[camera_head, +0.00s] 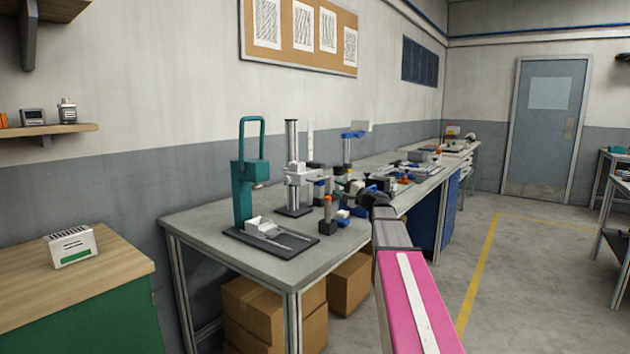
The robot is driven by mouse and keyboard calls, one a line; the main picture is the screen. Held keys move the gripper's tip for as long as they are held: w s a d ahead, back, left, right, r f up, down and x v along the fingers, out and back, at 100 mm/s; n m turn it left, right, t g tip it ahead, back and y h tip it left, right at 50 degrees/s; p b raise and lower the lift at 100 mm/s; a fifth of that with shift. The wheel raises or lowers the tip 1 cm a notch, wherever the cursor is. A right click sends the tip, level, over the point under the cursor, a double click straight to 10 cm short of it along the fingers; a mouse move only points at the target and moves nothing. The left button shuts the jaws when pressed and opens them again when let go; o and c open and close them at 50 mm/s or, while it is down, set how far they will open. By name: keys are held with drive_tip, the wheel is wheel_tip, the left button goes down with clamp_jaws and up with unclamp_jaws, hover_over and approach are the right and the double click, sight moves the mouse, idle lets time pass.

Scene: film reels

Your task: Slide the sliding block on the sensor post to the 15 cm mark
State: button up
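A grey upright post (291,134) on a dark base stands on the workbench, right of a teal stand. It looks like the sensor post. A pale block (298,173), apparently the sliding block, sits around or against the post about halfway up. The scale and the 15 cm mark are too small to read. My arm reaches in from the bottom right, and my gripper (371,197) is a small dark shape at its far end, over the bench's front edge. It appears apart from the post and block. Its fingers are too small to tell open from shut.
The teal stand (242,195) is left of the post. An orange-topped part (328,207) and a blue-topped stand (354,134) are to its right, among small clutter. The workbench (205,228) is bare at its near left. Cardboard boxes (254,308) lie below. Open floor is at right.

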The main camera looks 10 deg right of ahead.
sight(320, 179)
drive_tip(key=x, duration=0.9)
drive_tip(key=shift+w+a+r, duration=0.15)
drive_tip(key=shift+w+a, duration=0.05)
clamp_jaws()
drive_tip(key=shift+r, duration=0.1)
